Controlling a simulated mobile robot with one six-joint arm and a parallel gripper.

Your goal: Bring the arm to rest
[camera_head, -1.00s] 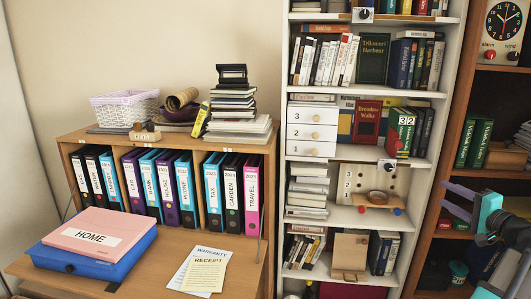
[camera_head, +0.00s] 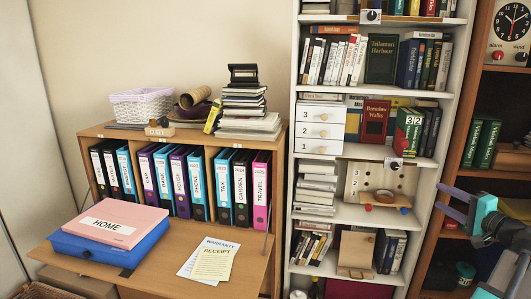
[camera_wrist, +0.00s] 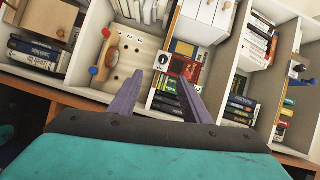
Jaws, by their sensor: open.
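My arm reaches in from the right edge of the head view. My gripper (camera_head: 439,197) has purple fingers on a teal and black body and points left, in front of the shelving. In the wrist view my gripper (camera_wrist: 160,82) shows two fingers spread apart with nothing between them. Beyond the fingertips are the white bookcase's shelves, seen tilted. The fingers appear clear of the shelves and books, though the exact distance cannot be told.
The white bookcase (camera_head: 294,120) holds books, a white drawer unit (camera_head: 317,125) and a pegboard (camera_head: 360,178). A brown bookcase (camera_head: 470,70) stands at right. The open bureau leaf (camera_head: 150,283) bears folders labelled HOME (camera_head: 110,225) and papers (camera_head: 213,261). A wicker basket (camera_head: 40,291) is at lower left.

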